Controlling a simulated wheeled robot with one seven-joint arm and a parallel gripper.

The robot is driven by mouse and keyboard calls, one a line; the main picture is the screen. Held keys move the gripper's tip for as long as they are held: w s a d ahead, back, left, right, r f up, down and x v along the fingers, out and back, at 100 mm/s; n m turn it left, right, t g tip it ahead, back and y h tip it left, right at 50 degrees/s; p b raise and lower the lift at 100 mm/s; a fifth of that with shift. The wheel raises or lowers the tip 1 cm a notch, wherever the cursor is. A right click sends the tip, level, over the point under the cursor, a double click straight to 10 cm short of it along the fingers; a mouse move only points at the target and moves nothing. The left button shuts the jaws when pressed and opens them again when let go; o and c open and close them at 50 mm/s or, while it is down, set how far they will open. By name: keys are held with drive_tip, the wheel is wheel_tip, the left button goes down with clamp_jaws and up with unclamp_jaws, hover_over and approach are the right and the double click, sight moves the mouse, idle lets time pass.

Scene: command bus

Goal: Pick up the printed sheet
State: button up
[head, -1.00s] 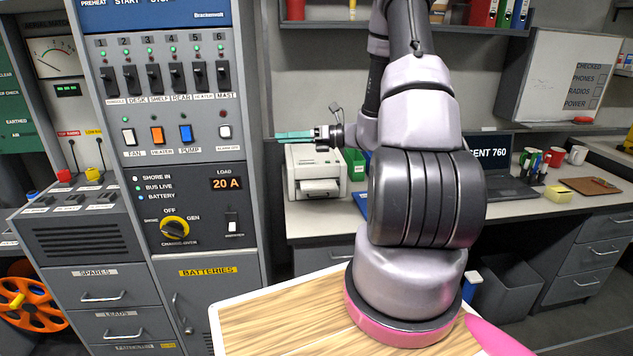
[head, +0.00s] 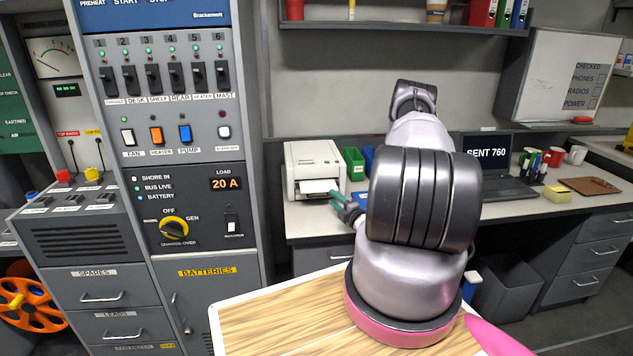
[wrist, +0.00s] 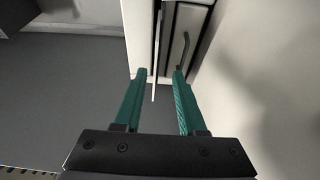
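The printed sheet (head: 320,186) is a white page sticking out of the front slot of the white printer (head: 301,163). In the wrist view the sheet (wrist: 157,50) shows edge-on as a thin pale strip, its near end between my fingertips. My gripper (head: 338,196) has teal fingers and is just in front of the printer, at the right of the sheet in the head view. In the wrist view the gripper (wrist: 159,74) is open, with a visible gap between each finger and the sheet. My arm hides part of the wrist in the head view.
The printer stands on a grey desk (head: 308,222). A laptop (head: 490,165) is farther right. The tall switch cabinet (head: 205,240) borders the desk on the left.

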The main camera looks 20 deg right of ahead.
sight(324, 190)
drive_tip(key=w, duration=0.2)
drive_tip(key=w+a, duration=0.1)
drive_tip(key=w, duration=0.3)
drive_tip(key=shift+w+a+r, duration=0.15)
drive_tip(key=shift+a+r, duration=0.05)
drive_tip(key=shift+r, duration=0.15)
clamp_jaws()
